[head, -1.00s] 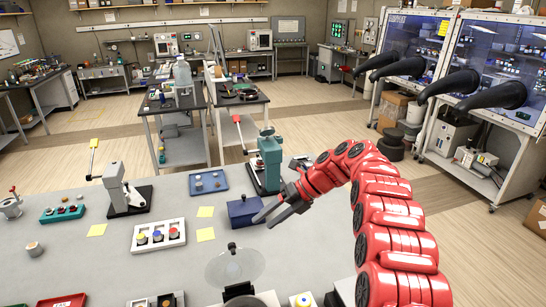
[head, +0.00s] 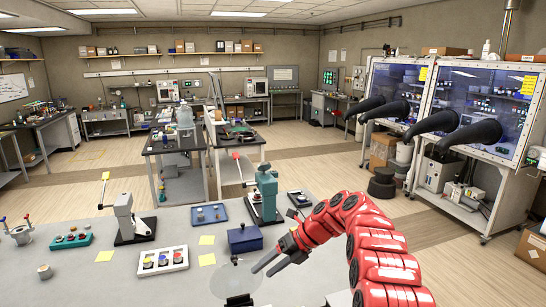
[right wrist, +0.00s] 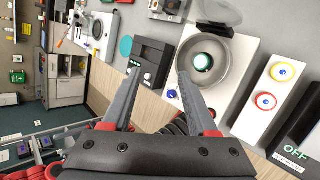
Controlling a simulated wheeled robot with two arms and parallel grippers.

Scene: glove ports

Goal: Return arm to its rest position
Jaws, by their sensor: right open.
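My right arm, red and segmented, comes in from the lower right in the head view. Its right gripper (head: 268,266) is open and empty above the grey table (head: 85,275), just in front of a dark blue box (head: 244,238). In the right wrist view the two grey fingers (right wrist: 150,100) stand apart with nothing between them. Beyond them is a white unit with a round grey bowl and a green button (right wrist: 208,60). My left gripper is not in view.
A green press (head: 266,190) and a grey lever press (head: 126,215) stand on the table. A white tray with coloured buttons (head: 162,261), a teal tray (head: 70,241) and a blue tray (head: 208,216) lie nearby. Glove-port cabinets (head: 450,90) with black sleeves stand at the right.

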